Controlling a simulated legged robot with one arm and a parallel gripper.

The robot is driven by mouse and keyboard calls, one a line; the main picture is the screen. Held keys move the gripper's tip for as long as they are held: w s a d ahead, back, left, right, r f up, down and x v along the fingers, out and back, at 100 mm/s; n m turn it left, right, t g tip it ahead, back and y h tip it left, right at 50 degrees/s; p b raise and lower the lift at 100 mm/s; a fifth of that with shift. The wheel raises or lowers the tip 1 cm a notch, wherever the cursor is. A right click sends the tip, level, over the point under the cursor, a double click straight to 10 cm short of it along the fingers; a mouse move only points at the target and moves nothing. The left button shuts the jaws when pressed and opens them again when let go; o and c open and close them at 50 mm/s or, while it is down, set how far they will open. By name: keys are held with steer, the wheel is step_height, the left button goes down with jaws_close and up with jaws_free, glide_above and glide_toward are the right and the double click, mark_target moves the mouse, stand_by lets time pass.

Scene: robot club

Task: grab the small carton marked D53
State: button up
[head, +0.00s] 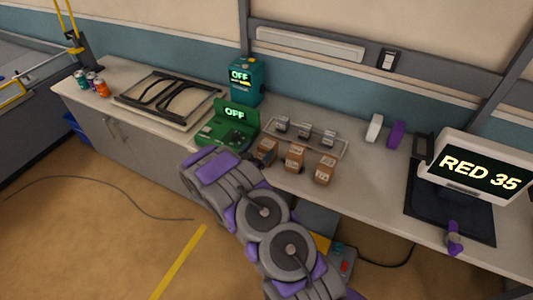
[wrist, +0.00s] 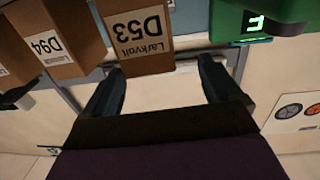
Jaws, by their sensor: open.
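The small brown carton marked D53 (wrist: 140,38) stands straight ahead in the wrist view, with its label upside down there. In the head view it is the leftmost of three brown cartons (head: 267,149), beside the green device. My gripper (wrist: 160,78) is open and empty. Its two dark fingers are spread wider than the carton, and the carton's lower edge shows just beyond and between the tips. I cannot tell whether either finger touches it. In the head view my arm hides the fingers.
A carton marked D94 (wrist: 52,42) stands close beside D53, with another carton (head: 325,169) beyond. A green device (head: 228,126) reading OFF is on the other side. Behind the cartons is a rack (head: 342,148) with small metal items. The counter's front edge runs below the cartons.

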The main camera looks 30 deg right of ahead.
mark_target(268, 143)
steer(key=d, duration=0.1)
steer(key=w+d+b, duration=0.1)
steer(key=d, duration=0.2)
steer(key=shift+w+d+f, duration=0.2)
steer(key=shift+w+f, duration=0.05)
steer(key=shift+w+d+b, duration=0.3)
steer(key=shift+d, duration=0.05)
steer(key=shift+a, duration=0.1)
steer(key=shift+a, duration=0.1)
steer(key=shift+c, duration=0.8)
steer(key=c, duration=1)
steer(key=shift+r, duration=0.1)
steer(key=shift+c, duration=0.2)
